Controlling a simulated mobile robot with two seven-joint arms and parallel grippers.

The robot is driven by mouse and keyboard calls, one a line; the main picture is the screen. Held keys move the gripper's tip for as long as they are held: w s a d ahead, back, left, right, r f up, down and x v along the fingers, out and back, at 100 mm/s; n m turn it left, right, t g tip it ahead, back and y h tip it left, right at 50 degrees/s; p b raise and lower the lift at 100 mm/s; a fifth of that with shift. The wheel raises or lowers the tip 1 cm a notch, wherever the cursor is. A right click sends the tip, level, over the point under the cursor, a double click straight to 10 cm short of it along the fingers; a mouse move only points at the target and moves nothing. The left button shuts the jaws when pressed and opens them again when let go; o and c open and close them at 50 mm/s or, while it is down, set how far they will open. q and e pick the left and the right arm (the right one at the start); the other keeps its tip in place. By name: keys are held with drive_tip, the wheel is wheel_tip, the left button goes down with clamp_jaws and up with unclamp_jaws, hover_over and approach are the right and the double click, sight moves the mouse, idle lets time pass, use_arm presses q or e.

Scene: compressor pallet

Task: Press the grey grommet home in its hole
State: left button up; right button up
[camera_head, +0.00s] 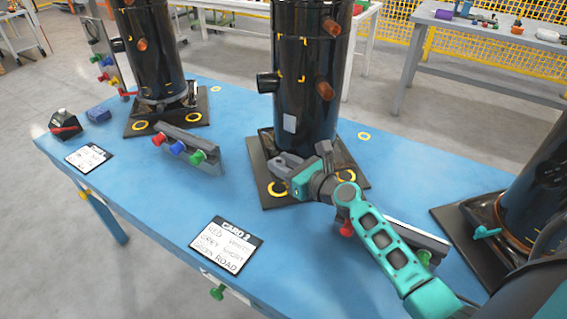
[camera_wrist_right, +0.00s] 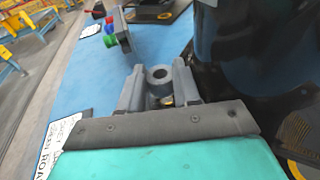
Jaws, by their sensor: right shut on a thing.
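My right gripper (camera_head: 284,168) reaches in from the right to the left side of the middle black compressor (camera_head: 305,85). In the wrist view my right gripper (camera_wrist_right: 159,84) is shut on the grey grommet (camera_wrist_right: 160,74), a short ring with a dark bore. A bit of yellow shows just below it between the fingers. In the head view the fingers are low over the compressor's dark base plate (camera_head: 262,168), close to a yellow-ringed spot (camera_head: 277,188). The hole itself is hidden, and I cannot tell whether the grommet touches the plate. My left gripper is not in view.
A rack (camera_head: 190,148) with red, blue and green knobs stands left on the blue table (camera_head: 150,205). Another rack (camera_head: 425,242) lies partly behind my right arm. Card 2 (camera_head: 225,245) lies near the front edge. Other compressors stand left (camera_head: 150,50) and right (camera_head: 540,190).

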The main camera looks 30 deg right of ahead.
idle(0.5)
drive_tip(key=shift+f, duration=0.35)
drive_tip(key=shift+f+b, duration=0.1)
drive_tip(key=shift+b, duration=0.2)
